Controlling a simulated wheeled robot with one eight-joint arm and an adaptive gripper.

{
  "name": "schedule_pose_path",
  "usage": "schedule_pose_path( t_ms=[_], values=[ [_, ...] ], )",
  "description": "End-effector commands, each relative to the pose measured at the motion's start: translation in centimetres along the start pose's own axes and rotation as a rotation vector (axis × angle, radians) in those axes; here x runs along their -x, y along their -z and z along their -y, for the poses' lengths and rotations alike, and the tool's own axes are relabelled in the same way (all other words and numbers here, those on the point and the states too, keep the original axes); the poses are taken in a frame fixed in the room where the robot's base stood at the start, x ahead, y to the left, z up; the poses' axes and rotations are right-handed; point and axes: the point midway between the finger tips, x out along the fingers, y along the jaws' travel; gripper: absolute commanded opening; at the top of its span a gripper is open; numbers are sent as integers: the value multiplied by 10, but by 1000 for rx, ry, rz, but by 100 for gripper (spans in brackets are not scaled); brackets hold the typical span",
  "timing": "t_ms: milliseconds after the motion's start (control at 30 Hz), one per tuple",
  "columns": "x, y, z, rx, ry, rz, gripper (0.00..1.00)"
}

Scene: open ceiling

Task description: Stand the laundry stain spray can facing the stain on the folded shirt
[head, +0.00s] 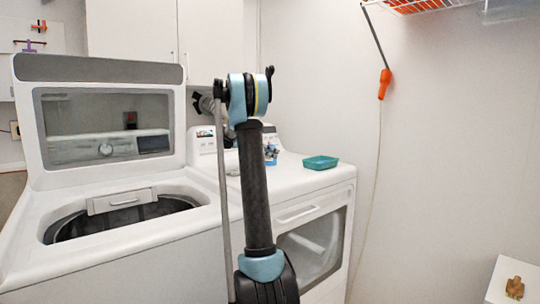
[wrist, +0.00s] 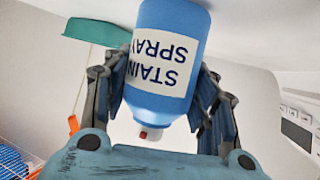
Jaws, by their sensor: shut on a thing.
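The stain spray can (wrist: 173,100) is blue with a white label reading STAIN SPRAY. My gripper (wrist: 165,105) is shut on it, with a dark finger on each side. The wrist picture is upside down, so the can stands roughly upright with its red and white nozzle up. In the head view my arm hides most of the gripper, and a small blue and dark patch beside the arm above the dryer top is too small to name. I cannot make out the folded shirt or its stain in either view.
A teal tray (head: 321,162) sits on the white dryer's top (head: 305,178), right of my arm; the tray also shows in the wrist view (wrist: 95,31). A washer (head: 130,230) with its lid up stands at left. An orange-handled tool (head: 384,84) hangs on the right wall.

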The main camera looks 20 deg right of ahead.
Motion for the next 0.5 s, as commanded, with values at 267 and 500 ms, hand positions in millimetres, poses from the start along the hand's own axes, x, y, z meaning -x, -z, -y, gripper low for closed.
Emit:
schedule_pose_path(
  t_ms=[267,500],
  values=[
    [-1,-4,0,0,0,-1,14],
    [-2,-5,0,0,1,0,76]
  ],
)
